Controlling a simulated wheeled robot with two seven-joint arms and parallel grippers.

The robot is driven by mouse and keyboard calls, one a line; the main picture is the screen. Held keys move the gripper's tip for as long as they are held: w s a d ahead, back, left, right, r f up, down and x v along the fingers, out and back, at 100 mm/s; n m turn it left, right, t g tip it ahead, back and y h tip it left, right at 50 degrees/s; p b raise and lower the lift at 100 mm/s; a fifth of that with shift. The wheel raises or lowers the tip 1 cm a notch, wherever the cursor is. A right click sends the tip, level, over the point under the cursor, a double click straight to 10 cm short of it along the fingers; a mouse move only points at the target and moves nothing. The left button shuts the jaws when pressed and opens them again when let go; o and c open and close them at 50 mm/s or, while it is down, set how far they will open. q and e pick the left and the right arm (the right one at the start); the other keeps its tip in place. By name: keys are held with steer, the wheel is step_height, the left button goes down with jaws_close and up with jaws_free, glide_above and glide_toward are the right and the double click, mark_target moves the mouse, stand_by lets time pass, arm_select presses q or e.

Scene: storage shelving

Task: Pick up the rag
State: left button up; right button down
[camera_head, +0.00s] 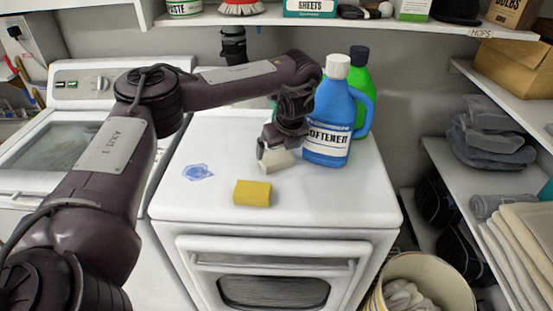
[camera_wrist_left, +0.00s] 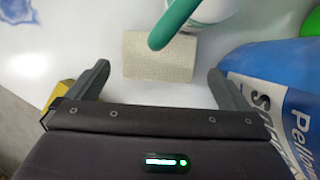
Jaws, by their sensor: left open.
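A pale beige, textured, block-like piece (camera_head: 278,161), which may be the folded rag, lies on the white dryer top (camera_head: 330,195). My left gripper (camera_head: 274,150) is above and beside it, with its arm reaching in from the left. In the left wrist view the beige piece (camera_wrist_left: 160,62) lies ahead of and between the two spread fingers (camera_wrist_left: 158,78). The fingers look open, with nothing held. A green curved handle (camera_wrist_left: 175,22) passes in front of the piece's far edge there. My right gripper is not in view.
A yellow sponge (camera_head: 252,193) lies in front, and a blue patch (camera_head: 198,172) is left of it. A blue softener bottle (camera_head: 330,120) stands close at the gripper's right, with a green bottle (camera_head: 362,75) behind. A bucket (camera_head: 440,275) holding cloth stands at lower right.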

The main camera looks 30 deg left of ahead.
mark_target(275, 155)
arm_select(q)
steer(key=shift+a+f+p, duration=0.4)
steer(key=shift+a+f, duration=0.05)
steer(key=shift+f, duration=0.2)
steer(key=x, duration=0.2)
steer(key=p+x, duration=0.1)
steer(key=shift+w+a+f, duration=0.25)
steer(key=shift+w, duration=0.1)
steer(key=shift+a+f, duration=0.1)
steer(key=shift+f, duration=0.05)
steer(key=c, duration=0.8)
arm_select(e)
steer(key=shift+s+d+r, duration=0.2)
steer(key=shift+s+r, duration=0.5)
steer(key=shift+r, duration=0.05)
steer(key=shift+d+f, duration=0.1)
